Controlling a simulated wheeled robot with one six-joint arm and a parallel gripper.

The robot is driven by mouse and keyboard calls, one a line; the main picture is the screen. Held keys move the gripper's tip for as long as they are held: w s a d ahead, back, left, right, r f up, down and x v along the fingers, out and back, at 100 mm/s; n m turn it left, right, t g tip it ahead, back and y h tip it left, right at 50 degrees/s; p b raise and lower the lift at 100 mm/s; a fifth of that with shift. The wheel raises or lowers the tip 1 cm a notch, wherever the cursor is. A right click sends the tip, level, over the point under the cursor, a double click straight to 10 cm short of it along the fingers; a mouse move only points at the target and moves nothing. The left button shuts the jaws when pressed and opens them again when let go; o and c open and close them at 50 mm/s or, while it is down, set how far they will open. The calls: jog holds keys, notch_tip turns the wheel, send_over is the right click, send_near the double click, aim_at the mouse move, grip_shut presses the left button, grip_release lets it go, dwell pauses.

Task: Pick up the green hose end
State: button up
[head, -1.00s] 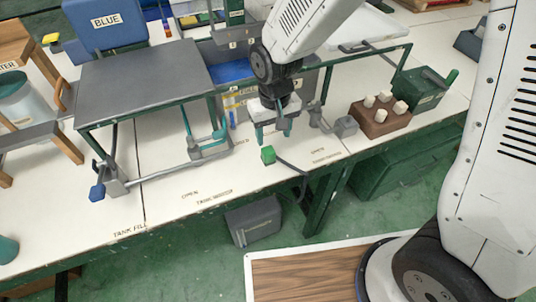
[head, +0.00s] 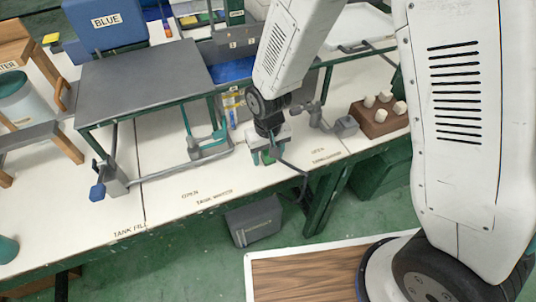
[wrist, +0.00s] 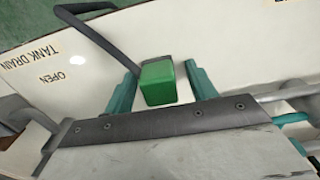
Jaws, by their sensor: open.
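The green hose end (wrist: 158,84) is a small green block lying on the white tabletop, with the dark grey hose (wrist: 97,33) running from it. In the wrist view it sits between the two teal fingers of my gripper (wrist: 161,70), with a narrow gap on each side. The fingers are open. In the head view my gripper (head: 264,157) is low over the front of the table, and the hose end is mostly hidden by it. The hose (head: 292,169) trails right to the table's front edge.
A grey platform on green legs (head: 150,75) stands left of my gripper. A grey valve fitting (head: 335,123) and a brown block with white pegs (head: 380,115) are to the right. The front strip of tabletop at left (head: 185,185) is clear.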

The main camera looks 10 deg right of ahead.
jog(key=c, duration=1)
jog(key=shift+r, duration=0.1)
